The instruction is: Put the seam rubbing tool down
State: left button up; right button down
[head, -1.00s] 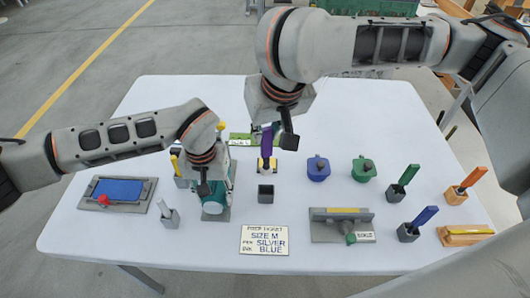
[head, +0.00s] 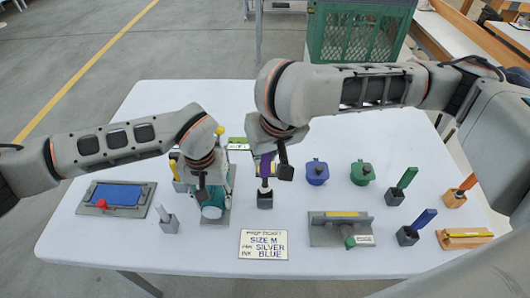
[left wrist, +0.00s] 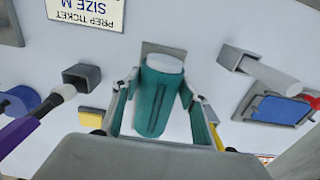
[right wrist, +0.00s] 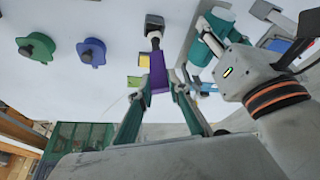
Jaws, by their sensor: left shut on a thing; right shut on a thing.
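The seam rubbing tool is the purple-handled tool (head: 265,165), with a dark and pale tip. My right gripper (head: 268,152) is shut on its purple handle (right wrist: 158,72), tip downward. The tip is at the mouth of a small dark grey square cup (head: 264,200); in the right wrist view the tip overlaps the cup (right wrist: 154,22). I cannot tell how deep it sits. The tool also shows in the left wrist view (left wrist: 22,131), beside the cup (left wrist: 82,74). My left gripper (head: 212,192) is shut around a teal cylinder (left wrist: 160,97) with a pale end.
A prep ticket (head: 264,245) lies in front of the cup. Blue (head: 317,172) and green (head: 362,172) lidded pots stand right of it. A grey plate with a bar (head: 340,230) and several handled tools in holders lie further right. A blue pad (head: 117,194) is at left.

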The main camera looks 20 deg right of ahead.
jog(key=shift+f, duration=0.4)
jog(key=c, duration=1.9)
grip_release()
jog(key=shift+r, duration=0.25)
jog(key=v, duration=1.2)
jog(key=shift+r, duration=0.4)
